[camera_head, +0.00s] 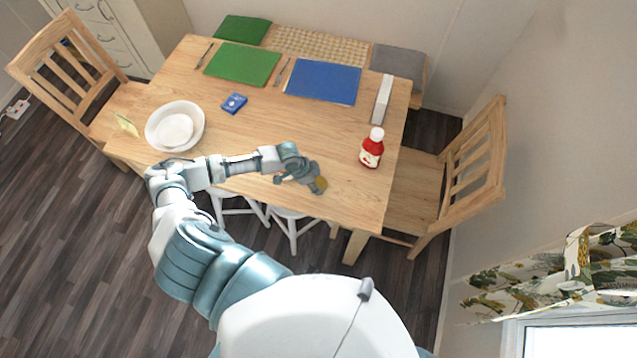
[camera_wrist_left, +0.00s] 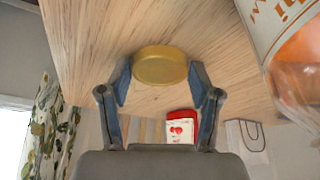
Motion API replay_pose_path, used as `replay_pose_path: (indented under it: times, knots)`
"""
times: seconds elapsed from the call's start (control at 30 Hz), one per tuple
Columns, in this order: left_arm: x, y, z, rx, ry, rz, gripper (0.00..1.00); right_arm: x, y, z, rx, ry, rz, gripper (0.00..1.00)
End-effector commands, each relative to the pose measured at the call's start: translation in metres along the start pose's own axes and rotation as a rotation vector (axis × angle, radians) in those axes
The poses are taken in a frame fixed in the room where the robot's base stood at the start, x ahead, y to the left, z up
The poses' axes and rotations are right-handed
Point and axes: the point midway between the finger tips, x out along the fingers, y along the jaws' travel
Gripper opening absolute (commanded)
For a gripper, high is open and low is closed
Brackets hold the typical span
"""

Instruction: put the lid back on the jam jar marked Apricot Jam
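The gold round lid (camera_wrist_left: 160,68) sits between the two fingertips of my left gripper (camera_wrist_left: 160,74) in the left wrist view. The tips meet its opposite sides, so the gripper looks shut on it. In the head view, the lid (camera_head: 320,184) shows at the tips of my left gripper (camera_head: 317,181), low over the near part of the table. I cannot tell whether it touches the wood. A jar with orange contents (camera_wrist_left: 297,60) stands close beside the gripper in the wrist view. Its label is cut off, and in the head view the arm mostly hides it. My right gripper is not in view.
White bowls (camera_head: 174,127), a small blue packet (camera_head: 234,103), green placemat (camera_head: 242,64) and blue placemat (camera_head: 323,82) lie farther away. The table's front edge is close to the gripper.

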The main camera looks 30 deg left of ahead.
Motion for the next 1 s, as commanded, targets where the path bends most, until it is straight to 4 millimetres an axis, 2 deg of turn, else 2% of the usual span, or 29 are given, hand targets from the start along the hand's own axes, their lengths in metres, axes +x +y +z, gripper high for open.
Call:
replay_pose_path:
  times: [0.33,0.47,0.57,0.8,1.0]
  knots:
    - [0.0,0.0,0.0,0.001,-0.003,-0.002,0.52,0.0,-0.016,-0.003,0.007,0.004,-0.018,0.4]
    - [-0.007,-0.001,-0.003,0.0,-0.002,-0.003,0.52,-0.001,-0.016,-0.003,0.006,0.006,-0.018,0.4]
    - [-0.021,-0.001,-0.009,0.001,0.001,-0.004,0.52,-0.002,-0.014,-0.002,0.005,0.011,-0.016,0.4]
    - [-0.067,-0.001,-0.027,0.001,0.0,-0.004,0.52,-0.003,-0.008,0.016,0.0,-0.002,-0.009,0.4]
    - [-0.089,-0.001,-0.037,0.0,0.0,-0.002,0.52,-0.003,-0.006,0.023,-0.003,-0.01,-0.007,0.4]
